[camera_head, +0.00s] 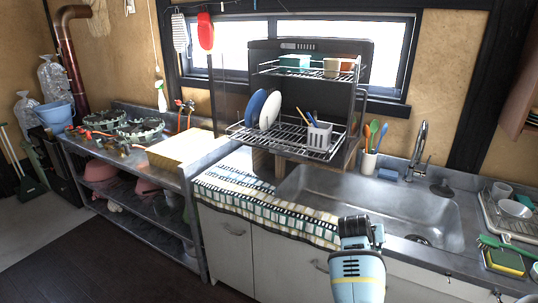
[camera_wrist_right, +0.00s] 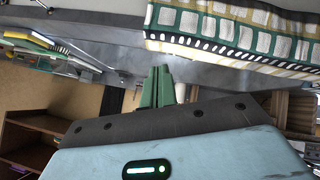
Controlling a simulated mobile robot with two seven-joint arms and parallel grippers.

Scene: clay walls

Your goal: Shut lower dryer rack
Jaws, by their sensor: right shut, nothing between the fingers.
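The dish dryer (camera_head: 312,47) is a dark open box standing at the back of the counter, behind the sink. Its lower rack (camera_head: 285,140) is a wire shelf that sticks out forward from the box. It holds upright blue and white plates (camera_head: 268,108) and a grey cutlery holder (camera_head: 319,135). My right gripper (camera_head: 357,228) is in front of the sink's front edge, below and apart from the rack. In the right wrist view its green fingers (camera_wrist_right: 158,86) are together and empty. My left gripper is not in view.
The upper rack (camera_head: 300,72) also sticks out and holds small containers. A checkered cloth (camera_head: 265,205) covers the counter left of the sink (camera_head: 370,205). A utensil cup (camera_head: 368,163) and faucet (camera_head: 418,150) stand behind the sink. A dish tray (camera_head: 505,220) is at the right.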

